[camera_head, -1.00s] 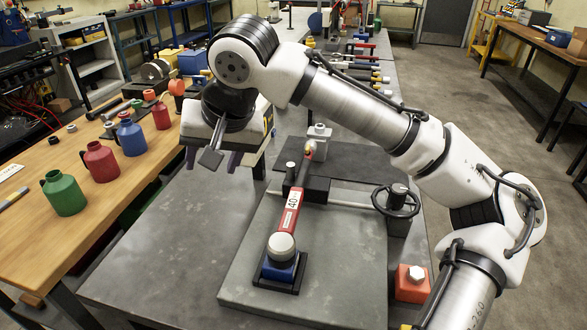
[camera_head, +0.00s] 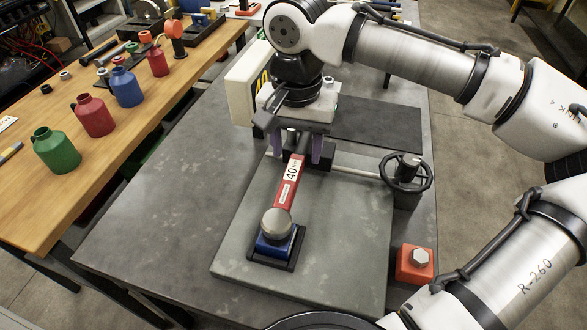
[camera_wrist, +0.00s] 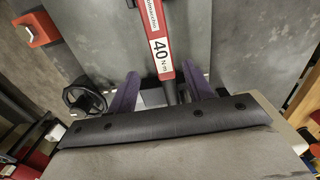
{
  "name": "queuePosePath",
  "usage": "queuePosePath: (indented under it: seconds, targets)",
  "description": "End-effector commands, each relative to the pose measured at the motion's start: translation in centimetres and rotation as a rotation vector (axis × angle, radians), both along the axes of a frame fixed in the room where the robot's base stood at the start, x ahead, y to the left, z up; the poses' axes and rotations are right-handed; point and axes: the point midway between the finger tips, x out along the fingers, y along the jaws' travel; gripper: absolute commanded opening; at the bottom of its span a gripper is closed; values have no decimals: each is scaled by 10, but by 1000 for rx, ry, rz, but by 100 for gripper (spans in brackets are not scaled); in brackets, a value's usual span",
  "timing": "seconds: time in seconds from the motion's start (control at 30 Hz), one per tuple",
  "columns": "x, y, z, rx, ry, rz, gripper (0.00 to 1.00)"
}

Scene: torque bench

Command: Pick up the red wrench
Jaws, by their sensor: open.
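The red wrench (camera_head: 284,194), with a white "40" label, lies along the grey plate. Its round grey head sits on a blue block (camera_head: 272,246) in a black base at the near end. My gripper (camera_head: 296,154) is open over the wrench's far handle end. In the wrist view, its two purple fingers (camera_wrist: 162,90) stand on either side of the wrench (camera_wrist: 156,30), with gaps on both sides. The far handle tip is hidden by my gripper in the head view.
A black handwheel (camera_head: 405,172) and an orange block with a hex bolt (camera_head: 415,263) stand right of the wrench. A dark mat (camera_head: 375,125) lies behind. Green, red and blue bottles (camera_head: 56,150) stand on the wooden bench at left. The grey bench's left part is clear.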

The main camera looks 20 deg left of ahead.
Motion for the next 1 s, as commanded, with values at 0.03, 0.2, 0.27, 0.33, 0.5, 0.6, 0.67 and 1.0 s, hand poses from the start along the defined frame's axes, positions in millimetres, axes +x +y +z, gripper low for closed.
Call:
queuePosePath:
  seconds: [0.03,0.2,0.27,0.33,0.5,0.6,0.67,1.0]
  targets:
    - [0,0,-2,0,1,0,51]
    - [-4,2,-20,-3,1,2,51]
    - [-6,4,-29,-3,2,2,51]
    - [-6,4,-40,-1,1,0,51]
    - [-5,4,-53,1,-1,0,51]
    - [-5,4,-54,1,-1,0,51]
    - [-5,4,-54,1,-1,0,51]
    - [-5,4,-54,2,-1,0,12]
